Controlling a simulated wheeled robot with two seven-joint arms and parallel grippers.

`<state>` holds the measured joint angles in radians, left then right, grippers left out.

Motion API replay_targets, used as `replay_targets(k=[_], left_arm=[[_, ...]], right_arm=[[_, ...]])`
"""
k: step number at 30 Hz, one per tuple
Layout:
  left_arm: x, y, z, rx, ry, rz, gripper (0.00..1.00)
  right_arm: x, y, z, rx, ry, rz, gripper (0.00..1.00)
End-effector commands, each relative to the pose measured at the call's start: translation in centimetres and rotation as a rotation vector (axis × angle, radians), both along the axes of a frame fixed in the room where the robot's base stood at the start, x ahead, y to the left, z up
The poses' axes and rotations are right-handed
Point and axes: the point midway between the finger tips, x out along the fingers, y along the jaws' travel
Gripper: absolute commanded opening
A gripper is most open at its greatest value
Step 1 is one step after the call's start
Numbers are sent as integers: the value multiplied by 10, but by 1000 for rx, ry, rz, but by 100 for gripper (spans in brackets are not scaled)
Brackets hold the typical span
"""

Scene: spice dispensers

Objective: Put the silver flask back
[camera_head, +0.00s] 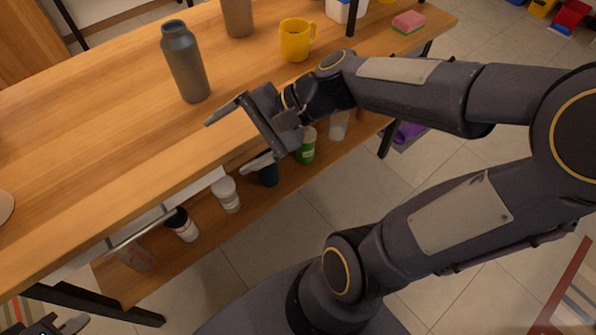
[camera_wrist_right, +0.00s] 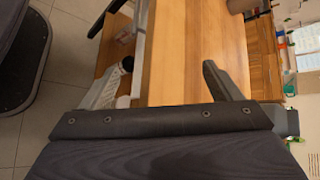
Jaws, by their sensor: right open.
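A dark grey metallic flask (camera_head: 187,65) stands upright on the wooden table, and no other clearly silver flask shows. My right gripper (camera_head: 226,146) is open and empty at the table's front edge, apart from the flask and nearer to me. One finger is over the tabletop and the other is outside the edge, above the lower shelf. The right wrist view shows its spread fingers (camera_wrist_right: 165,80) with the tabletop between them. My left gripper (camera_head: 60,324) is at the bottom left corner, partly cut off, with its two fingertips apart and nothing seen between them.
A taupe vessel (camera_head: 238,15), a yellow mug (camera_head: 296,40) and a pink-green sponge (camera_head: 408,22) stand farther back on the table (camera_head: 90,130). Several containers, including a green one (camera_head: 306,146) and a white one (camera_head: 226,194), stand on the lower shelf.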

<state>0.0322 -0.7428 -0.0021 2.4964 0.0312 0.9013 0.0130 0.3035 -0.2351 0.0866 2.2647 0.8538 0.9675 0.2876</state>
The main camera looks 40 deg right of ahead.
Motion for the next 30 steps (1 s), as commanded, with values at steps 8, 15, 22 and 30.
replay_targets(k=[8,15,22,30], left_arm=[[0,0,0,0,0,0,0],[0,0,0,0,0,0,0],[0,0,1,0,0,0,0],[0,0,53,0,0,0,0]], right_arm=[[-94,-40,-40,-749,-428,429,84],[-104,-57,-49,-918,-510,518,84],[-104,-57,-47,-917,-507,516,84],[-104,-57,5,-915,-506,515,84]])
